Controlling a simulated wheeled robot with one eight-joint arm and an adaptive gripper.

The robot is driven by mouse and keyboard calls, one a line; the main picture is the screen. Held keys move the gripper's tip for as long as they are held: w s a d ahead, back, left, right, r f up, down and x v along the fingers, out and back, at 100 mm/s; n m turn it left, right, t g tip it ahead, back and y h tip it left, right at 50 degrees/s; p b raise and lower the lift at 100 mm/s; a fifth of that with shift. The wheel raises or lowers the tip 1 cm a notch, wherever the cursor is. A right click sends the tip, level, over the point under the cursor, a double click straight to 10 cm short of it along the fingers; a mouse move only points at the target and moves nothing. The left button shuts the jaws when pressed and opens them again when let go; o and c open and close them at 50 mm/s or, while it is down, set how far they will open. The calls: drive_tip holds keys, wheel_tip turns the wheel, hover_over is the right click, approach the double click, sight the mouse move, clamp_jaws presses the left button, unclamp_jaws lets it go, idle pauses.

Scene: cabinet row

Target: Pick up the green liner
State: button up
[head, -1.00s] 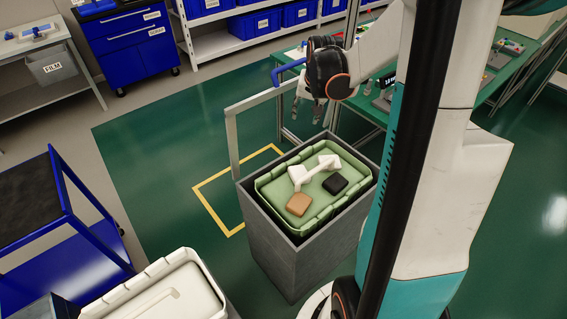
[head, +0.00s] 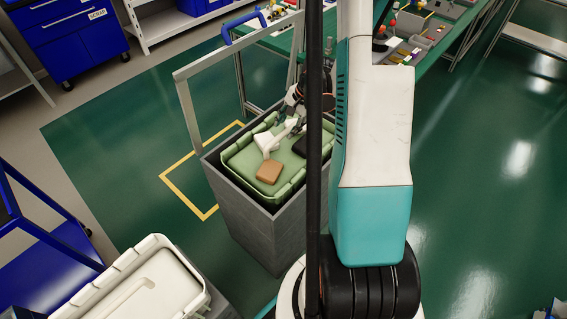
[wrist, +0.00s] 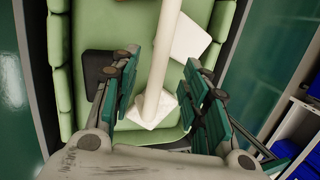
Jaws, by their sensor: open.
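The green liner (head: 237,163) is a shallow tray with a scalloped rim, set in the top of a grey bin (head: 262,235). It also shows in the wrist view (wrist: 60,75). A white dumbbell-shaped piece (head: 265,143), a brown block (head: 269,172) and a black block (head: 299,146) lie in it. My gripper (wrist: 152,90) is open above the liner, its fingers either side of the white piece's bar (wrist: 160,60). The black block (wrist: 98,66) is by the left finger. Whether the fingers touch anything is unclear. My arm hides the liner's right side in the head view.
A grey frame with a blue handle (head: 243,27) rises behind the bin. A white bin (head: 150,285) stands at the lower left, beside a blue cart (head: 45,255). A green workbench (head: 425,50) with parts is behind.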

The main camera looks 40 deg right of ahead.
sight(285, 132)
drive_tip(key=shift+d+b+x, duration=0.2)
drive_tip(key=shift+b+x, duration=1.25)
drive_tip(key=shift+x, duration=1.5)
drive_tip(key=shift+c, duration=0.6)
clamp_jaws()
drive_tip(key=shift+r, duration=0.1)
